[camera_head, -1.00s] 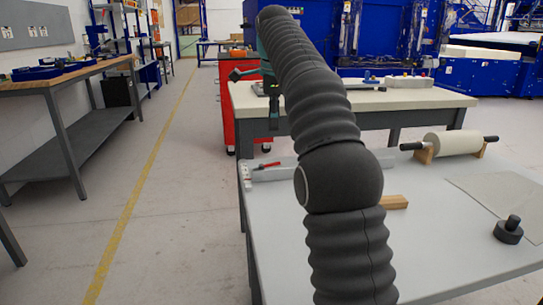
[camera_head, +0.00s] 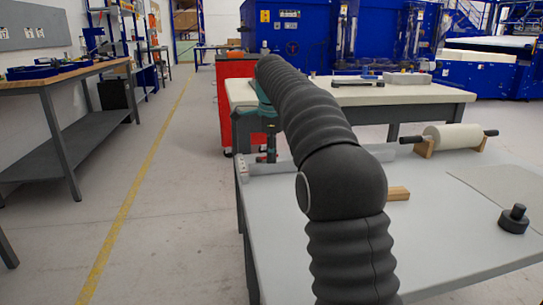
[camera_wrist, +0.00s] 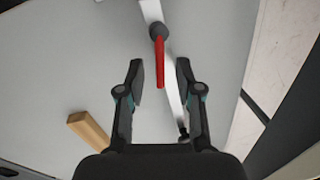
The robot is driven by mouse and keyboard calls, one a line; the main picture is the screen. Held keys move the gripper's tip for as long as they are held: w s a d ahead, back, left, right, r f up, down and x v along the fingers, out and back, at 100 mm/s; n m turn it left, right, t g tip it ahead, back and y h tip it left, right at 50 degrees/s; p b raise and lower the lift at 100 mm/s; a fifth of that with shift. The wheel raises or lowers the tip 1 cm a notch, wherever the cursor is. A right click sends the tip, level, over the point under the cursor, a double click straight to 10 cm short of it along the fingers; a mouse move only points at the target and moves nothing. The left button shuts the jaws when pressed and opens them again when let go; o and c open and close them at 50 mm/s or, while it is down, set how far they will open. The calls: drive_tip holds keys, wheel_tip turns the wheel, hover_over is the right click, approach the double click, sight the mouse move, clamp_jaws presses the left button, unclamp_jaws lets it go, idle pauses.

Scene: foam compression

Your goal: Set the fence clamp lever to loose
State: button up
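The clamp lever (camera_wrist: 160,60) is a red handle with a dark round pivot (camera_wrist: 157,31), set on the pale fence (camera_wrist: 173,85). In the wrist view it points down the picture, along the fence. My gripper (camera_wrist: 160,75) is open, its two fingers apart on either side of the lever's lower part in the picture; no contact shows, and I cannot tell the height gap. In the head view my gripper (camera_head: 267,152) points down over the fence (camera_head: 290,164) near the grey table's far left corner; the lever is hidden there.
A wooden block (camera_head: 398,193) lies on the grey table (camera_head: 450,240) and also shows in the wrist view (camera_wrist: 88,131). A roller on wooden stands (camera_head: 452,137), a sheet (camera_head: 497,182) and a black knobbed weight (camera_head: 514,218) are to the right. A cream-topped table (camera_head: 350,92) stands behind.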

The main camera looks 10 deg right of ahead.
drive_tip(key=shift+f, duration=0.25)
clamp_jaws()
drive_tip(key=shift+r, duration=0.1)
drive_tip(key=shift+w+d+r+n+p, duration=0.1)
drive_tip(key=shift+w+r+n+p, duration=0.1)
drive_tip(key=shift+n+p, duration=0.65)
drive_tip(key=shift+w+f+n+p, duration=0.1)
drive_tip(key=shift+w+n+p, duration=0.25)
drive_tip(key=shift+p, duration=0.55)
drive_tip(key=shift+f+n+y, duration=0.2)
drive_tip(key=shift+n+y, duration=0.1)
drive_tip(key=shift+n, duration=0.1)
